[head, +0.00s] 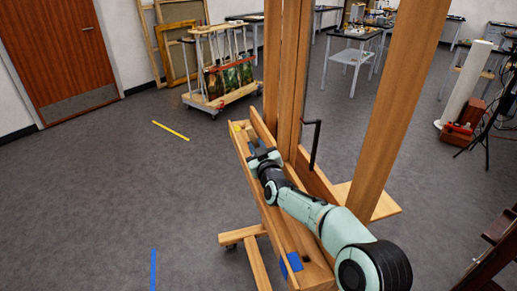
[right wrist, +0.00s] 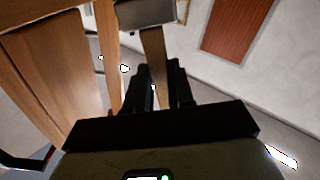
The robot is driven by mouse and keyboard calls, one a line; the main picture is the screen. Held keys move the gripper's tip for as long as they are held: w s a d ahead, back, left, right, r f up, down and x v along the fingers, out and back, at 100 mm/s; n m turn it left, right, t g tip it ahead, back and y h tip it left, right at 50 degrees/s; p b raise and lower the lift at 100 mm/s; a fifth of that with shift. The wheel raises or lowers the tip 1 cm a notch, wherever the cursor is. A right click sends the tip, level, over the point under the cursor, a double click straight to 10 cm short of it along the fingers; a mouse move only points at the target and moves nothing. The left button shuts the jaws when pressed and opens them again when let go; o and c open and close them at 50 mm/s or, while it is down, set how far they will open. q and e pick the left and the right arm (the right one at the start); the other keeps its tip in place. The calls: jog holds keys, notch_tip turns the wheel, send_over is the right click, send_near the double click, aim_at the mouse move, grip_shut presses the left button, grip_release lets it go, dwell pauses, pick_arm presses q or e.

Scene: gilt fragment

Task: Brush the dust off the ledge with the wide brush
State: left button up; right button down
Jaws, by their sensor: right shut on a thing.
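The ledge (head: 268,212) is a long wooden trough on a tall wooden easel, running from the near bottom to the far left in the head view. My right arm lies along it, and my right gripper (head: 263,157) is over its far half. In the right wrist view my right gripper (right wrist: 160,88) is shut on the wide brush, whose wooden handle (right wrist: 153,58) runs between the fingers to a broad grey head (right wrist: 145,12). In the head view the brush is mostly hidden by the gripper. I cannot make out dust. My left gripper is out of view.
A blue item (head: 291,262) lies at the near end of the ledge, and a small yellow item (head: 237,128) at the far end. Easel posts (head: 388,110) and a black crank (head: 314,143) stand right of my arm. Open floor (head: 120,200) is to the left.

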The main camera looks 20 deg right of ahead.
jog(key=shift+w, duration=0.65)
jog(key=shift+w+d+p, duration=0.15)
jog(key=shift+w+p, duration=0.6)
jog(key=shift+w, duration=0.2)
jog(key=shift+w+d+p, duration=0.1)
jog(key=shift+w+p, duration=0.65)
jog(key=shift+w, duration=0.15)
jog(key=s+a+b, duration=0.3)
jog(key=s+b, duration=0.4)
jog(key=s, duration=0.8)
dwell(0.4)
jog(key=shift+w+f, duration=0.1)
